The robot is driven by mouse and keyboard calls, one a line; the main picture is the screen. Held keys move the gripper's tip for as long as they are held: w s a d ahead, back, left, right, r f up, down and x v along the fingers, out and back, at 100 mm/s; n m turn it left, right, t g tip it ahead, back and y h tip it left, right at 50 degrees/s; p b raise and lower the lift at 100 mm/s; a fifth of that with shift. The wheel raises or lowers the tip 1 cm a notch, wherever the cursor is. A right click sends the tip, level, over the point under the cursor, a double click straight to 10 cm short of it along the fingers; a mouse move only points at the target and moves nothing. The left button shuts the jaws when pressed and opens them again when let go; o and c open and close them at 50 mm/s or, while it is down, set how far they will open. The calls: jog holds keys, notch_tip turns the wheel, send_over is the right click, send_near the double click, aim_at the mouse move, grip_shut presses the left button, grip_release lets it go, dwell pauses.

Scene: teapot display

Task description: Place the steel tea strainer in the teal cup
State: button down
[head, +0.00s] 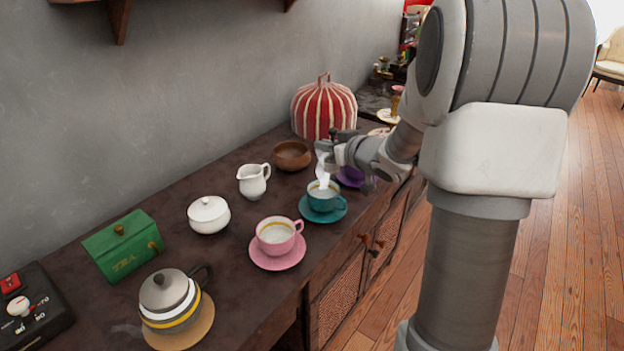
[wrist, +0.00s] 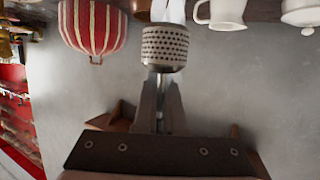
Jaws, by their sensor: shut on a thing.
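The teal cup (head: 323,198) stands upright on a teal saucer (head: 336,212) near the counter's front edge. My gripper (head: 327,150) is above it in the head view. In the wrist view my gripper (wrist: 160,88) is shut on the steel tea strainer (wrist: 165,46), a perforated metal basket with a plain rim. The strainer is apart from the cup. A white wisp, perhaps steam, shows between the gripper and the cup. In the head view the strainer is hard to make out by the fingers.
A pink cup (head: 276,236) stands left of the teal cup, and a purple cup (head: 352,177) is close behind it on the right. A white jug (head: 253,181), wooden bowl (head: 292,155), sugar bowl (head: 209,215), green tea box (head: 124,246), kettle (head: 168,297) and striped cosy (head: 323,107) line the counter.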

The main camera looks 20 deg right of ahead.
jog(key=shift+w+a+f+b, duration=0.15)
jog(key=shift+a+f+b, duration=0.4)
jog(key=shift+f, duration=0.45)
jog(key=shift+w+a+f+b, duration=0.15)
jog(key=shift+a+f+b, duration=0.45)
jog(key=shift+f, duration=0.45)
jog(key=shift+w+a+f+b, duration=0.15)
jog(key=shift+a+f+b, duration=0.4)
jog(key=shift+f, duration=0.45)
jog(key=shift+f+b, duration=0.4)
jog(key=shift+f, duration=0.2)
jog(key=c, duration=1)
grip_release()
jog(key=shift+r, duration=0.1)
